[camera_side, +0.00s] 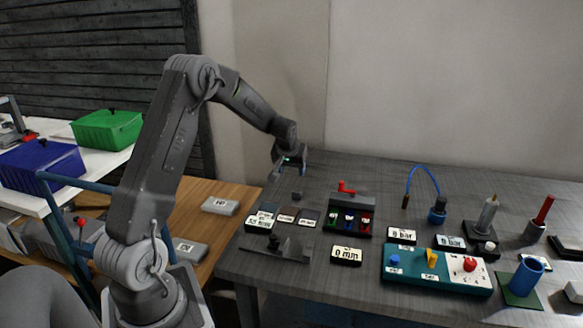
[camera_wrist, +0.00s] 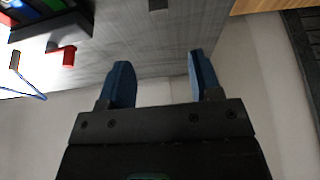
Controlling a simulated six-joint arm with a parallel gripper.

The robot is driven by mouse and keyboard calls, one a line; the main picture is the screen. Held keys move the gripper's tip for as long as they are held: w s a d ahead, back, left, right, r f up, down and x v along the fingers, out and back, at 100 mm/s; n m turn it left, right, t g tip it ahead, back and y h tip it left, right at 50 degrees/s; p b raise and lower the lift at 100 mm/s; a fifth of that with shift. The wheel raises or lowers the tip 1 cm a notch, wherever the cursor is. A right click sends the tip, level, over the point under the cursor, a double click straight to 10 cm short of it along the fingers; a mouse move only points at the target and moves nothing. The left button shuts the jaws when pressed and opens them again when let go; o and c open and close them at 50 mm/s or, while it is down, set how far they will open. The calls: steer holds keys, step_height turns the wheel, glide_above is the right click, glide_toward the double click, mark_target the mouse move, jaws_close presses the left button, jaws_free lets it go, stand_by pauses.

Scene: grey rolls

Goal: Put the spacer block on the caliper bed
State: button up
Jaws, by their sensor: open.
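A small dark grey block (camera_side: 297,195), which looks like the spacer block, sits on the grey table below my gripper. A dark block edge (camera_wrist: 158,4), probably the same block, shows at the top of the wrist view. The caliper (camera_side: 290,250) is a long dark bed with upright jaws near the table's front left edge; nothing clearly rests on it. My gripper (camera_side: 289,166) is raised above the back left of the table, apart from the block. In the wrist view its blue fingers (camera_wrist: 162,78) are spread with nothing between them.
Label tiles (camera_side: 286,215) lie between block and caliper. A rack with a red lever (camera_side: 350,203) stands to their right, and a "0 mm" display (camera_side: 346,255) is right of the caliper. A teal control panel (camera_side: 437,270) is farther right. The back left table is clear.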

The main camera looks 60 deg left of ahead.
steer(key=s+d+r+m+t+h, duration=0.15)
steer(key=s+d+r, duration=0.25)
steer(key=d+r, duration=0.5)
steer(key=s+d+r+m, duration=0.35)
steer(key=d+r, duration=0.25)
steer(key=d, duration=0.4)
steer(key=s+d+r+m, duration=0.1)
steer(key=s+d+r, duration=0.2)
steer(key=s+d, duration=0.6)
steer(key=shift+s+m+h, duration=0.4)
steer(key=shift+s+h, duration=0.05)
steer(key=shift+s, duration=0.1)
steer(key=s+d, duration=0.1)
steer(key=s, duration=0.1)
steer(key=s+d+m, duration=0.1)
steer(key=s+d, duration=0.1)
steer(key=s, duration=0.1)
steer(key=s+d+f+m+h, duration=0.1)
steer(key=s, duration=0.2)
steer(key=shift+d+t, duration=0.15)
steer(key=shift+t, duration=0.2)
